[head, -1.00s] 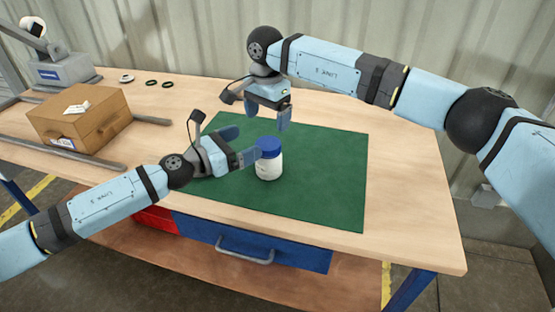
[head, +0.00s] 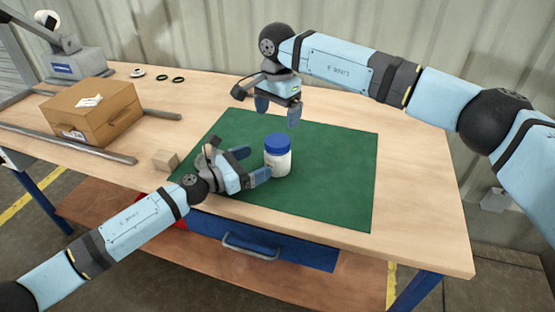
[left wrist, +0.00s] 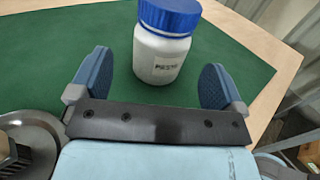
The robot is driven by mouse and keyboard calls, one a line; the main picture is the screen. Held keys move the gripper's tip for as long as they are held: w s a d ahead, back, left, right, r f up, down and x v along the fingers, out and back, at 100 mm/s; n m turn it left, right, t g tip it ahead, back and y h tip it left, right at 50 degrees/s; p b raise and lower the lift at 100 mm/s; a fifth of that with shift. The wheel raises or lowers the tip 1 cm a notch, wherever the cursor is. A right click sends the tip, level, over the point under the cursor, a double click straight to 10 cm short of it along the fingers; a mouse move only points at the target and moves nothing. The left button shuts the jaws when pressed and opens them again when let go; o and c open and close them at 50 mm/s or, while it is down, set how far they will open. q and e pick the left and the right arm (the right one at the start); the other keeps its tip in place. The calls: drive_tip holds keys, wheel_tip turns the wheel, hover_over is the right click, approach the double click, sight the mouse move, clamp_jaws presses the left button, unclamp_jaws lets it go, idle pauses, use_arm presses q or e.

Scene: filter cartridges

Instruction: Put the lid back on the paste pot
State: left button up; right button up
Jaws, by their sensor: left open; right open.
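The white paste pot (head: 279,164) stands upright on the green mat, with its label visible in the left wrist view (left wrist: 160,62). The blue lid (head: 277,142) sits on top of the pot and looks level; whether it is screwed down I cannot tell. My left gripper (head: 252,165) is open, low over the mat on the pot's left side. In the left wrist view the pot shows between and just beyond the two spread fingers, with no clear contact. My right gripper (head: 279,110) is open and empty, hanging above and behind the pot, pointing down.
A cardboard box (head: 92,115) stands at the left between metal rails. A small wooden block (head: 165,160) is just left of the green mat (head: 335,175). Small rings (head: 171,80) lie at the back. The mat's right side is clear.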

sight(276, 154)
use_arm(q)
drive_tip(key=x, duration=0.7)
drive_tip(key=shift+w+d+f, duration=0.15)
drive_tip(key=shift+d+f, duration=0.05)
drive_tip(key=shift+f, duration=0.1)
drive_tip(key=c, duration=1.4)
drive_tip(key=shift+c, duration=1.1)
use_arm(e)
drive_tip(key=shift+w, duration=0.15)
drive_tip(key=shift+a, duration=0.1)
drive_tip(key=shift+f, duration=4)
drive_tip(key=shift+c, duration=0.5)
